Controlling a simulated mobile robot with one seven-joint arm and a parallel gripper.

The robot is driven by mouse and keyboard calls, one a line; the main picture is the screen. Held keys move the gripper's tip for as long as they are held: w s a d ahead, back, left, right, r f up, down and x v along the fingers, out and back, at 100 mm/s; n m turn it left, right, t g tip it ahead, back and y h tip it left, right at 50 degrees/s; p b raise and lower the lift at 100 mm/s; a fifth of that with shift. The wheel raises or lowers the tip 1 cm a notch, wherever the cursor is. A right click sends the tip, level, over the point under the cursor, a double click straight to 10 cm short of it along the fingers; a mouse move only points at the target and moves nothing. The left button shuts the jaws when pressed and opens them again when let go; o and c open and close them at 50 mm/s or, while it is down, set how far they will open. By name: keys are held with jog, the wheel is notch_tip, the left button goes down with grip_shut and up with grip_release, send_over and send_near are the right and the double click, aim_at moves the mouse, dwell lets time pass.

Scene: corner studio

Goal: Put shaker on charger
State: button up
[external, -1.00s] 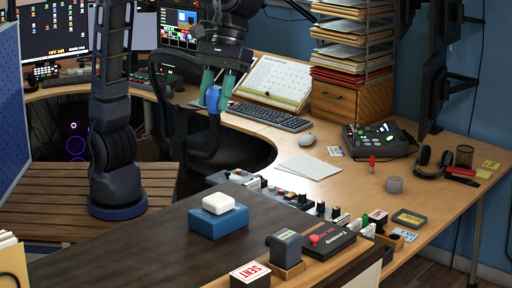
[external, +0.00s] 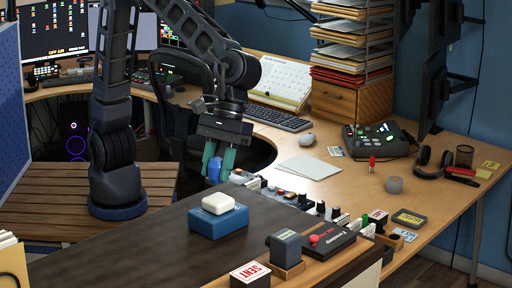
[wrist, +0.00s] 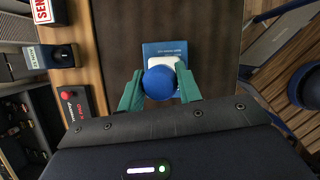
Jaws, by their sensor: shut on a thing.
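My gripper (external: 220,162) has green fingers and is shut on the blue shaker (external: 213,172). In the wrist view the shaker (wrist: 158,83) shows as a round blue end between the two fingertips (wrist: 160,92). A white rounded pad (external: 218,203), which looks like the charger, lies on a blue box (external: 217,224) on the dark counter. In the external view the held shaker is above and just behind the pad, apart from it. In the wrist view the shaker covers part of the pad (wrist: 166,61); the blue box (wrist: 150,48) shows beyond.
The dark counter (external: 130,250) is clear around the blue box. To its right stand a grey block in a wooden holder (external: 284,248), a black box with a red knob (external: 327,240) and a SENT stamp box (external: 250,275). Several small control units line the counter's back edge.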

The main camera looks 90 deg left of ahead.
aim_at(217, 182)
jog(key=shift+f, duration=1.85)
jog(key=shift+f, duration=0.1)
jog(key=o, duration=1)
